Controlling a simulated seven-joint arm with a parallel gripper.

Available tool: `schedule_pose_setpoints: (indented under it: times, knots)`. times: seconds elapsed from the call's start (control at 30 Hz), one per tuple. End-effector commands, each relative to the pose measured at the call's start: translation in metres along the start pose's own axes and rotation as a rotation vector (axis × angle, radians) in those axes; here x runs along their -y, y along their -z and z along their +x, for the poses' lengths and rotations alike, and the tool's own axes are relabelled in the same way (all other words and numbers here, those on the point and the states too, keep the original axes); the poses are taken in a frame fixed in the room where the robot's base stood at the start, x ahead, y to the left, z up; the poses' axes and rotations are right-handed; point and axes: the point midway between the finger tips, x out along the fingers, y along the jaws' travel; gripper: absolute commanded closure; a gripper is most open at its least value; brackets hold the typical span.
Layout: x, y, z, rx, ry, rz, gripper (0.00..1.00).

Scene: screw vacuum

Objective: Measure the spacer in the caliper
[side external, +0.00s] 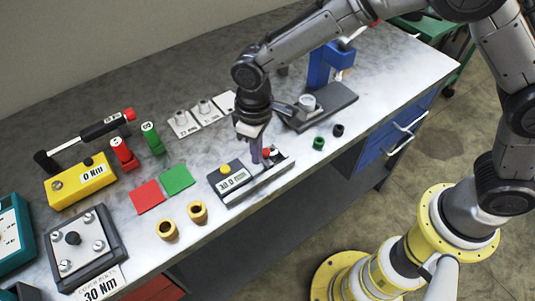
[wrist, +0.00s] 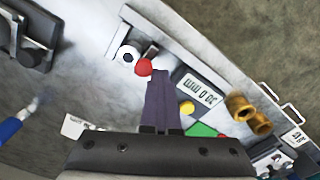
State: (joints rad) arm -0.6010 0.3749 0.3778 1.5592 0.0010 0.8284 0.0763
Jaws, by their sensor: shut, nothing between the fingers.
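The caliper (side external: 232,181) is a dark block with a yellow button, a lit display that seems to read 30.0 mm, and a metal rail. It also shows in the wrist view, its display (wrist: 199,93) upside down. A red knob (wrist: 144,67) sits on it. A pale ring with a dark hole (wrist: 127,55), likely the spacer, lies right beside the knob at the caliper's jaw end. My gripper (side external: 257,160) points down over the caliper, purple fingers together and empty. In the wrist view the fingertips (wrist: 157,80) are at the red knob; I cannot tell whether they touch it.
Two brass bushings (side external: 197,212) stand near the front edge. Green (side external: 318,143) and black (side external: 338,130) rings stand right of the caliper. Red (side external: 147,197) and green (side external: 177,180) squares lie left. A dark-based stand (side external: 318,111) is behind. Bare bench surrounds the rings.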

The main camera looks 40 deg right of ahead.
Motion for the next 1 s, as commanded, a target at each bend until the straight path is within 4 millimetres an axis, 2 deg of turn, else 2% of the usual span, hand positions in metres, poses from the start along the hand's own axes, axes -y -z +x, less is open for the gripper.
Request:
schedule_pose_setpoints:
  times: [0.67,1.0]
  knots:
    - [0.01,0.005,0.0,0.002,-0.001,0.001,1.0]
    - [0.01,0.006,-0.018,0.0,-0.001,0.0,1.0]
